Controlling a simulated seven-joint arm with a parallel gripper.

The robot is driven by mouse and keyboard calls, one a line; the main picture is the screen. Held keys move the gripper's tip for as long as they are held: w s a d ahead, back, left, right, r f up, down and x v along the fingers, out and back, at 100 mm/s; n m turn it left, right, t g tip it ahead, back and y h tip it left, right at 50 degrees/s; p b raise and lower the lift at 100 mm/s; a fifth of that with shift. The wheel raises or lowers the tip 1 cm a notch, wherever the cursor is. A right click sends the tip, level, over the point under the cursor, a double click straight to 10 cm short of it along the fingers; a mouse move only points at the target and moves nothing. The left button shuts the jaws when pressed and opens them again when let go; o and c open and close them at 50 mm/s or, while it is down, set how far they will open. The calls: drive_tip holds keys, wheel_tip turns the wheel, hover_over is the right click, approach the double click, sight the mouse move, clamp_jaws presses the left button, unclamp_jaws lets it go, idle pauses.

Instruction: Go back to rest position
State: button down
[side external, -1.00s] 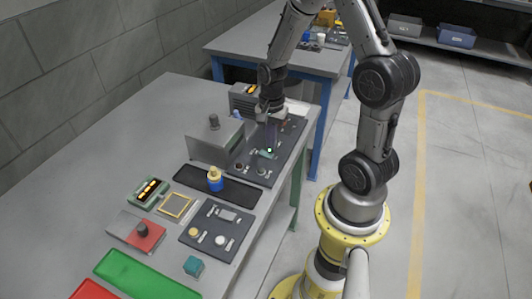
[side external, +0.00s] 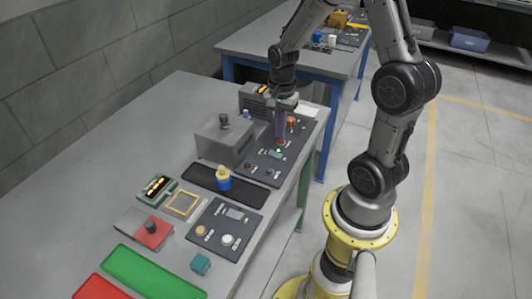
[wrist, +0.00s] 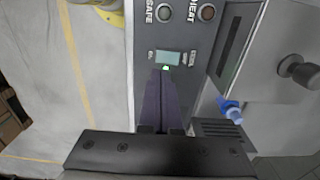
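My gripper (side external: 280,141) hangs pointing down over the dark control panel (side external: 254,168) at the table's far right end. In the wrist view its two dark purple fingers (wrist: 162,70) lie side by side with only a thin line between them, and nothing shows held. The fingertips appear just short of a small display (wrist: 168,57) with a green light on the panel. Whether they touch the panel is hard to tell. An orange-red knob (side external: 291,121) stands on the panel beside the fingers.
A grey box with a dark knob (side external: 223,142) stands left of the panel. A blue-and-yellow piece (side external: 223,180) stands on a black strip. A smaller panel (side external: 226,228), teal cube (side external: 201,264) and green plate (side external: 150,272) lie nearer. A second table (side external: 240,45) is behind.

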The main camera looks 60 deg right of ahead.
drive_tip(key=a+r+n+t, duration=0.5)
drive_tip(key=a+r, duration=0.4)
drive_tip(key=r, duration=0.5)
drive_tip(key=s+a+r+n, duration=0.3)
drive_tip(key=s+a+n, duration=0.3)
drive_tip(key=s+n, duration=0.4)
drive_tip(key=n, duration=0.3)
drive_tip(key=shift+s+t, duration=0.2)
drive_tip(key=shift+t, duration=0.1)
